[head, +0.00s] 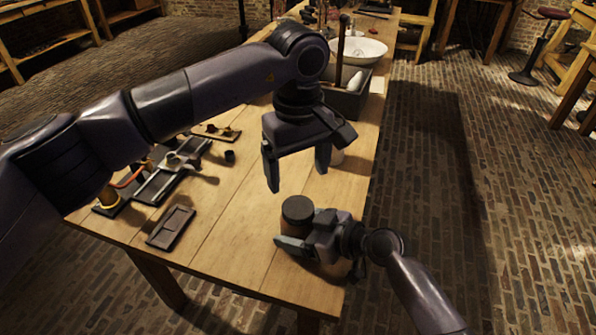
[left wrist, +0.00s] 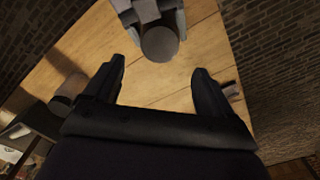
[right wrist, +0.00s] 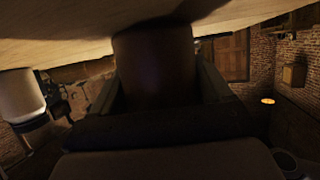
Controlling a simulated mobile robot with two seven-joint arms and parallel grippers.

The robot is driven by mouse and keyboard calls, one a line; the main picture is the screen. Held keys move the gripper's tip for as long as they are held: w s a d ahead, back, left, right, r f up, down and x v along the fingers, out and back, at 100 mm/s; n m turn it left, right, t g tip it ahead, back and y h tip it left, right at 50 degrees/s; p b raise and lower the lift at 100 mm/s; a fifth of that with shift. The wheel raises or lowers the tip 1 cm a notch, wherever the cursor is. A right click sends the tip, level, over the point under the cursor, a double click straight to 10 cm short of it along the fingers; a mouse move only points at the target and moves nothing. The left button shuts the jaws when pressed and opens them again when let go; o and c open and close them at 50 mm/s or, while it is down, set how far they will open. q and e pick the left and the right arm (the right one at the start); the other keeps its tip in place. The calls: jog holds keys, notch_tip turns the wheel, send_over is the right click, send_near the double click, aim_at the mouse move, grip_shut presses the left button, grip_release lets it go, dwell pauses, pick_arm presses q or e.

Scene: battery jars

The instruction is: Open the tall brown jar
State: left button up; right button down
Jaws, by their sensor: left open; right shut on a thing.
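The tall brown jar (right wrist: 155,65) stands on the table, its dark round lid (head: 297,208) on top. My right gripper (head: 298,232) is shut around the jar's body; in the right wrist view its fingers lie on both sides of the brown wall. My left gripper (head: 297,180) is open and empty, pointing down above the lid and apart from it. In the left wrist view the lid (left wrist: 159,43) lies ahead of the open fingers, near the top of the picture. Most of the jar's body is hidden in the head view.
A pale jar (head: 337,157) stands behind my left gripper; it also shows in the right wrist view (right wrist: 20,95). A dark tray (head: 171,227) and a metal fixture (head: 172,172) lie at the left. A dark box (head: 345,103) and white basin (head: 358,50) are farther back. The table's middle is clear.

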aim_at(298, 207)
pick_arm(q)
jog(key=shift+f, duration=4)
jog(key=c, duration=1.1)
jog(key=n, duration=0.6)
jog(key=shift+n, duration=0.3)
jog(key=n, duration=0.6)
jog(key=shift+n, duration=0.3)
